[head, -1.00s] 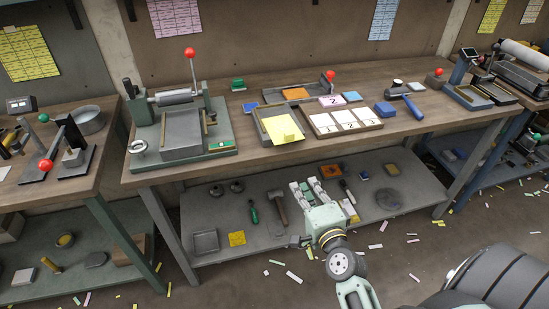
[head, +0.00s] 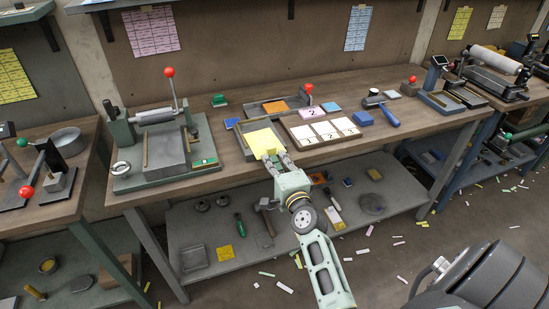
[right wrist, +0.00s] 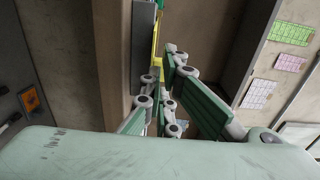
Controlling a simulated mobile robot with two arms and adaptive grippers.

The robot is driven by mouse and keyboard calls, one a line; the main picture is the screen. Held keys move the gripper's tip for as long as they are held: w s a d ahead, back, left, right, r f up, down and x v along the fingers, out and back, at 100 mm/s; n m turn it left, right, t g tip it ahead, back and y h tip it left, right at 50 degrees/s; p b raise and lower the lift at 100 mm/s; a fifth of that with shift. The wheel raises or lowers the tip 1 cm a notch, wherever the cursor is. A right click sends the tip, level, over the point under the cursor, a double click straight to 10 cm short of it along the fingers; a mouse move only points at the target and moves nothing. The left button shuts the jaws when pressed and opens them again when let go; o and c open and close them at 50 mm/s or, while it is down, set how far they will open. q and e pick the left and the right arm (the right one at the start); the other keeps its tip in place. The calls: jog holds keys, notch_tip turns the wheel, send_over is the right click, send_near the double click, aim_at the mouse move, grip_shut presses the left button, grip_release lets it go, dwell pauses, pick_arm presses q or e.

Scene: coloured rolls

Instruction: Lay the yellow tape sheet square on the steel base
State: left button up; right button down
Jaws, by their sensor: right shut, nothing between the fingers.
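The yellow sheet (head: 265,138) lies on a shallow grey tray (head: 242,143) on the middle workbench; its front corner hangs near the tray's front edge. My right gripper (head: 276,159) is at that front corner, coming from below the bench edge. Its fingers are shut and empty; whether they touch the sheet I cannot tell. In the right wrist view the fingers (right wrist: 165,95) show close up, with a thin yellow strip (right wrist: 155,45) beyond. The grey steel base (head: 166,152) sits on the green roller press to the left, its top bare. My left gripper is not in view.
A board with white numbered cards (head: 322,131) stands right of the tray, with a blue block (head: 363,118) and mallet (head: 390,118) beyond. The press has an upright red-knobbed lever (head: 169,72). Tools lie on the lower shelf (head: 200,225).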

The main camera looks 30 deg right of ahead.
aim_at(271, 153)
jog(key=shift+w+d, duration=0.1)
jog(key=shift+w, duration=0.25)
jog(key=shift+x, duration=1.55)
jog(key=shift+s, duration=0.1)
